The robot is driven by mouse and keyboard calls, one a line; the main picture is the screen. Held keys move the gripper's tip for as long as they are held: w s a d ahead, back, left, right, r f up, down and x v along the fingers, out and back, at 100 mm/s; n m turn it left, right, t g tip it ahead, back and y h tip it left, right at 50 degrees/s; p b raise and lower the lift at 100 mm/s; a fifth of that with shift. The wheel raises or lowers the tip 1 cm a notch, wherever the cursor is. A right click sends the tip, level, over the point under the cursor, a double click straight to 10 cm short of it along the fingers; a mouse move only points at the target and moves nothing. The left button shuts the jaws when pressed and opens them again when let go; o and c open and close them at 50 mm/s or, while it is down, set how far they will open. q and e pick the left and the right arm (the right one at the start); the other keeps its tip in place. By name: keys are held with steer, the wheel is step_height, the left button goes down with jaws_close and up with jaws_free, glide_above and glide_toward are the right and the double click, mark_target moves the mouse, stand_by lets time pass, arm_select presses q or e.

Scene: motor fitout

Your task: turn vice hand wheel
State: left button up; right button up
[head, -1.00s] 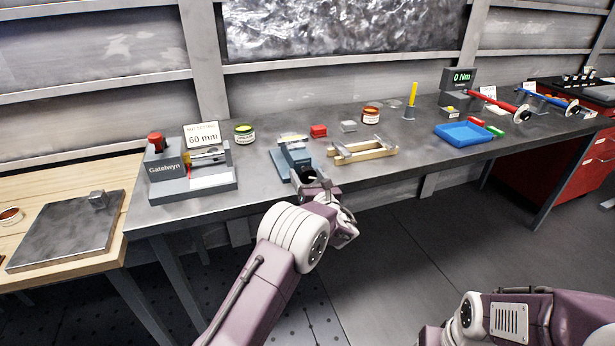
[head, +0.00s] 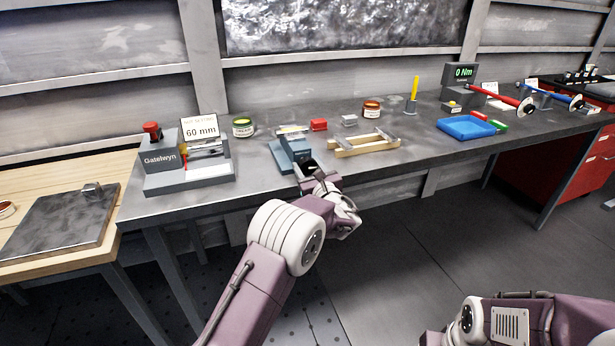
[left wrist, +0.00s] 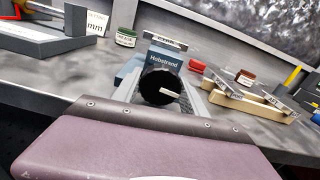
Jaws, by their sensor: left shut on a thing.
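The small blue vice (head: 290,153), marked "Hobstrand" in the left wrist view (left wrist: 165,58), stands at the front edge of the grey bench. Its round black hand wheel (left wrist: 158,86) with a pale bar faces my left wrist camera. My left gripper (head: 310,172) is at the front of the vice, its fingers on either side of the wheel (left wrist: 161,92) and shut on it. In the head view the gripper mostly hides the wheel. My right arm shows at the lower right, but its gripper is not visible.
Right of the vice lies a wooden frame with metal bars (head: 365,145). A grey "Gatelwyn" device (head: 185,185) with a 60 mm sign stands to the left. A green-lidded jar (head: 243,128), a red block (head: 319,125) and a blue tray (head: 465,128) are also on the bench.

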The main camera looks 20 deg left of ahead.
arm_select(q)
steer(key=n+b, duration=0.3)
steer(key=b, duration=0.1)
steer(key=n+b, duration=0.3)
steer(key=b, duration=0.1)
steer(key=n+b, duration=0.2)
steer(key=b, duration=0.3)
steer(key=shift+f+n, duration=0.25)
steer(key=shift+n, duration=0.15)
steer(key=shift+r+n+b, duration=0.2)
steer(key=shift+n+b, duration=1)
steer(key=shift+b, duration=0.1)
steer(key=shift+s, duration=0.1)
